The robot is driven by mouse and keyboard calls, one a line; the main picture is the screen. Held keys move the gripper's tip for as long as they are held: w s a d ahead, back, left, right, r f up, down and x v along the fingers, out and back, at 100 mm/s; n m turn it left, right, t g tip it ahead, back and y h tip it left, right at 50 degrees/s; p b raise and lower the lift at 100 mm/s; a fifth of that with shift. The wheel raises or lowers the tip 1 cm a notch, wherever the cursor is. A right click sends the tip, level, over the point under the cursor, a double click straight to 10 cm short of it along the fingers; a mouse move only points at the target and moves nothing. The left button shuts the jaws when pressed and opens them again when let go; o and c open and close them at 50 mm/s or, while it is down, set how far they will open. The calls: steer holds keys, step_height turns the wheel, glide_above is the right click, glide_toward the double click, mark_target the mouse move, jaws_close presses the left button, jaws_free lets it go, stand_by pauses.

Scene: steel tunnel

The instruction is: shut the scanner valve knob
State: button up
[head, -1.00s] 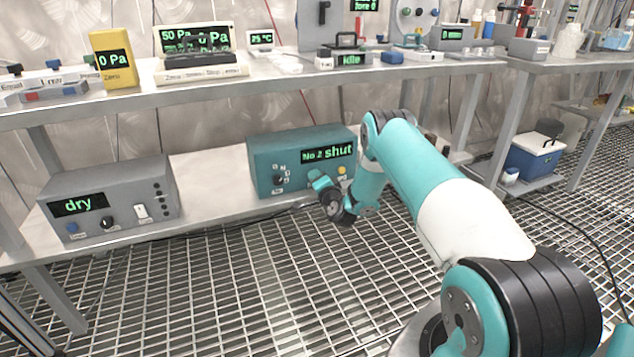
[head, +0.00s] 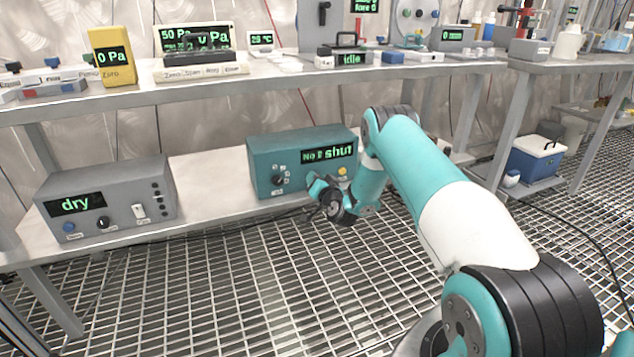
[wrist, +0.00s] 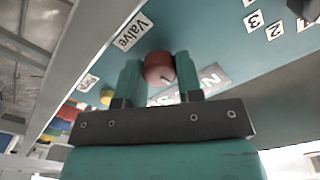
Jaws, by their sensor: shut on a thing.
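The scanner is a teal box (head: 262,150) on the lower shelf. Its green display (head: 327,155) ends in "shut"; the small characters before that are blurred. A black selector knob (head: 278,181) is on its front. In the wrist view the red valve knob (wrist: 159,67) sits beside a "Valve" label (wrist: 133,32). My gripper (wrist: 157,75) has one finger on each side of the red knob and is shut on it. In the head view my gripper (head: 317,187) is at the scanner's lower front and hides the valve knob.
A yellow button (head: 342,171) is right of my gripper on the scanner's front. A grey box reading "dry" (head: 120,192) stands to the left on the same shelf, with bare shelf between. The upper bench (head: 290,84) with several instruments runs above. Grated floor lies in front.

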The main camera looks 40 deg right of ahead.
steer(key=shift+f, duration=0.1)
steer(key=o, duration=0.9)
steer(key=shift+s, duration=0.1)
steer(key=b+v, duration=0.6)
steer(key=shift+s+f, duration=0.1)
steer(key=shift+f, duration=0.2)
steer(key=b+v, duration=0.3)
steer(key=b, duration=0.3)
steer(key=b+v, duration=0.4)
steer(key=b, duration=0.2)
steer(key=b+v, duration=0.4)
steer(key=b, duration=0.2)
steer(key=shift+a+r, duration=0.2)
steer(key=shift+r, duration=0.15)
